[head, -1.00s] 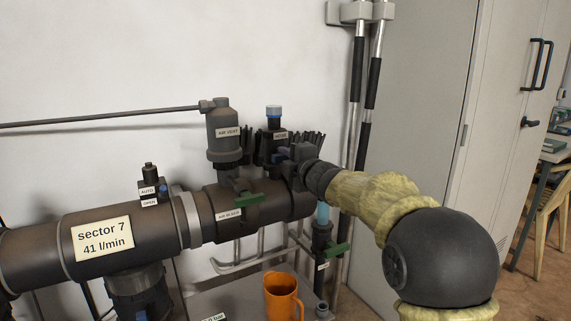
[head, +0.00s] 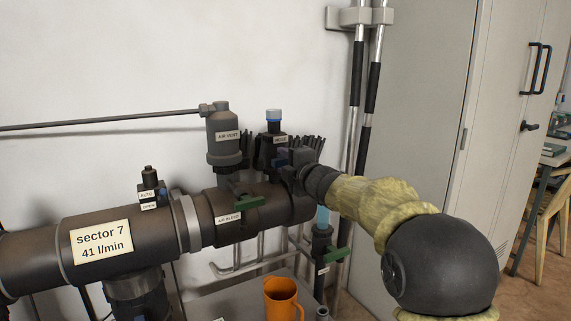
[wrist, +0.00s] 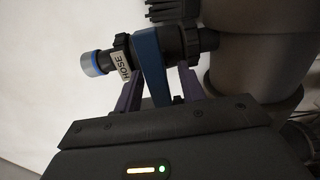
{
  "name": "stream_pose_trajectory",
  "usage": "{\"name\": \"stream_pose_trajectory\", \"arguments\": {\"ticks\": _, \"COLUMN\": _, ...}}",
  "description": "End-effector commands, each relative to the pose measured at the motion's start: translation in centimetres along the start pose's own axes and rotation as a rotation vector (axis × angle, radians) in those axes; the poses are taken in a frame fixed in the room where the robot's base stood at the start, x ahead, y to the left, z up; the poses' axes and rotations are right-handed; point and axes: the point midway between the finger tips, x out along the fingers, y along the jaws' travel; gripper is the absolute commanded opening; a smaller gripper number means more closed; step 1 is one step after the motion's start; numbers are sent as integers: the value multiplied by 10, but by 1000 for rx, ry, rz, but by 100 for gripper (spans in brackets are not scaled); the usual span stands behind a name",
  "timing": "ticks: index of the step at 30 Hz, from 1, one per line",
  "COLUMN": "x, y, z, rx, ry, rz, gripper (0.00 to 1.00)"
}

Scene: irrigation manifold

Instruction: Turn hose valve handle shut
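The hose valve (head: 270,150) is a dark fitting with a blue-and-grey cap, standing on the main pipe. Its HOSE label and cap show in the wrist view (wrist: 97,63). The blue valve handle (wrist: 151,62) stands out from the valve toward my gripper. My gripper (wrist: 160,85) is open, with one purple finger on each side of the handle. A gap shows between the handle and the right finger; I cannot tell whether the left finger touches it. In the head view my gripper (head: 297,158) is at the valve and hides most of the handle.
The grey air vent (head: 223,135) stands left of the valve. A green air bleed lever (head: 240,203) is below it, and another green lever (head: 337,254) is lower right. An orange mug (head: 282,298) stands below. A grey cabinet (head: 430,110) is behind my arm.

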Motion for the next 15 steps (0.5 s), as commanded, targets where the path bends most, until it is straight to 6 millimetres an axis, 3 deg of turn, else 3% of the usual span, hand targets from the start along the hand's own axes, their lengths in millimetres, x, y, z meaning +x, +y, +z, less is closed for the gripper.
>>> {"name": "stream_pose_trajectory", "arguments": {"ticks": 8, "x": -15, "y": 1, "z": 1, "rx": 0, "ry": -1, "rz": 0, "gripper": 40}}
{"name": "stream_pose_trajectory", "arguments": {"ticks": 15, "x": -53, "y": 2, "z": 1, "rx": 1, "ry": -2, "rz": 1, "gripper": 40}}
